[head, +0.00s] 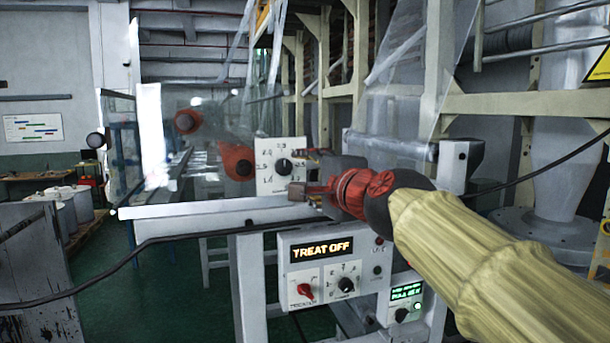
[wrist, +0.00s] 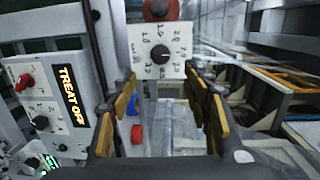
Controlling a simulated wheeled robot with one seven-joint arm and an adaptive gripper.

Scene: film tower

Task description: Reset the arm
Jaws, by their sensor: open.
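My arm reaches in from the right in the head view, in a pale yellow sleeve with a red wrist section. My gripper (head: 305,172) is in front of the machine, close to a white dial plate (head: 268,183) with a black knob. In the wrist view my gripper (wrist: 165,100) has its fingers spread wide, with nothing between them. The dial plate (wrist: 160,28) shows beyond the fingertips, with its knob (wrist: 160,54) between and above them. I cannot tell from these views how far the fingertips are from the plate.
Below the gripper is a control panel (head: 312,278) with a "TREAT OFF" display, a red switch (head: 305,291) and a black knob (head: 346,285). A green-lit box (head: 405,300) sits beside it. Clear film (head: 405,85) hangs behind the arm. Green floor (head: 170,300) is open at left.

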